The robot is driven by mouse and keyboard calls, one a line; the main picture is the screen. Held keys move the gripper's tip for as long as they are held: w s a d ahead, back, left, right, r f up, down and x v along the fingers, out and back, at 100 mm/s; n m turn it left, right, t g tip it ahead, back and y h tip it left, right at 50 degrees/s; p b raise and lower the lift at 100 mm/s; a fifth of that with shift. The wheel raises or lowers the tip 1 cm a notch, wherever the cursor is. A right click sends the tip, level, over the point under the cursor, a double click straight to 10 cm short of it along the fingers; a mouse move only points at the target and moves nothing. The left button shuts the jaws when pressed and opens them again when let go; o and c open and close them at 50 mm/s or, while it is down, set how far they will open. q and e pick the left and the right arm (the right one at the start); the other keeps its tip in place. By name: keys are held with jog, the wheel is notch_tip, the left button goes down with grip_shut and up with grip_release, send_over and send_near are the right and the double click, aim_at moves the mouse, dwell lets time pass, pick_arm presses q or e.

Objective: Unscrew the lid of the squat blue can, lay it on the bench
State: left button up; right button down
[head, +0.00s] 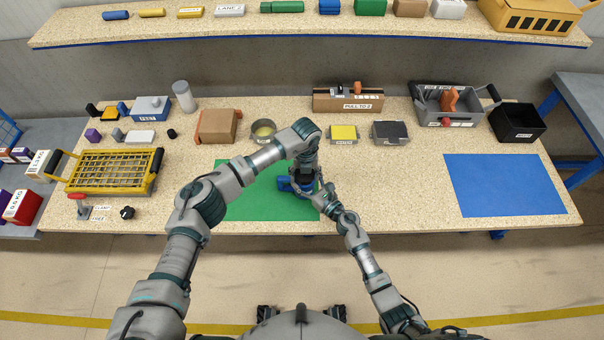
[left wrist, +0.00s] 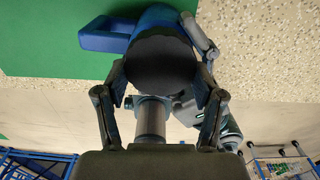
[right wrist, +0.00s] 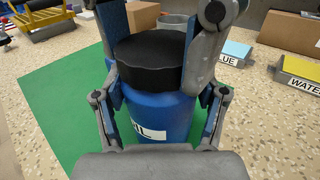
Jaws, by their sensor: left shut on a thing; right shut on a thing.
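The squat blue can (right wrist: 158,112) stands upright over the green mat, with a white label ending in "IL" and a black ribbed lid (right wrist: 150,58) on top. My right gripper (right wrist: 161,88) is shut around the can's blue body from the front. My left gripper (left wrist: 162,62) comes down from above and is shut on the black lid (left wrist: 160,66), one finger on each side. In the head view the can is mostly hidden by my grippers (head: 304,180). A blue hollow piece (left wrist: 104,36) sits beside the can; I cannot tell whether it is joined to it.
The green mat (head: 245,203) has free room to the left. A blue mat (head: 505,185) lies empty at the right. A yellow basket (head: 112,172) is far left.

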pick_arm(q)
jog(key=shift+f+n, duration=0.2)
jog(key=shift+n, duration=1)
pick_arm(e)
jog(key=shift+r, duration=0.1)
pick_arm(q)
jog(key=shift+w, duration=0.15)
pick_arm(e)
jog(key=shift+w, duration=0.1)
pick_arm(q)
jog(key=shift+d, duration=0.1)
jog(key=shift+r, duration=0.1)
pick_arm(e)
jog(key=shift+a, duration=0.1)
pick_arm(q)
jog(key=shift+r, duration=0.15)
jog(key=shift+r, duration=1)
